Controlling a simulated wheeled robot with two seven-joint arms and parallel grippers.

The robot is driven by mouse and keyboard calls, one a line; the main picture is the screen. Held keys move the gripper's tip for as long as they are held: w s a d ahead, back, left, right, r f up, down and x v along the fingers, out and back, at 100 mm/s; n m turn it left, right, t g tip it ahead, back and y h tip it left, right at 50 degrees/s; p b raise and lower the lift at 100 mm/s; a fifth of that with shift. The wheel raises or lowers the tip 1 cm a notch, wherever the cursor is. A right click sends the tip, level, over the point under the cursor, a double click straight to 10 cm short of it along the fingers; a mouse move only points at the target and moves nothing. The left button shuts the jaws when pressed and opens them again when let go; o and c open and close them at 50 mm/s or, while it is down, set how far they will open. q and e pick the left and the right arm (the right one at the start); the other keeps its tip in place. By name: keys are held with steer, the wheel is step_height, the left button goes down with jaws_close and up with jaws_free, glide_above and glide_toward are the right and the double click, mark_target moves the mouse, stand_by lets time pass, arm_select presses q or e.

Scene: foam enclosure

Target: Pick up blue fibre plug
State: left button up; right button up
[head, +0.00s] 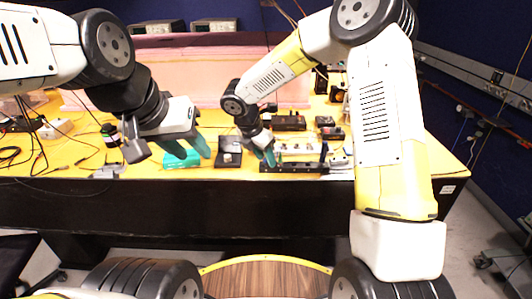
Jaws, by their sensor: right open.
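I cannot make out the blue fibre plug for certain. A small bluish upright piece (323,151) stands at the right end of a dark rail (290,168) near the table's front edge; it is too small to identify. My right gripper (264,156) has teal fingertips and points down just above the left end of the rail. It is open, and I see nothing held in it.
The yellow table (65,190) carries a small black tray (229,160) between the grippers. Black devices (288,122) stand behind the right gripper. Loose cables and a white box (57,128) lie at the left. Pink foam (200,62) walls the back.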

jaws_close()
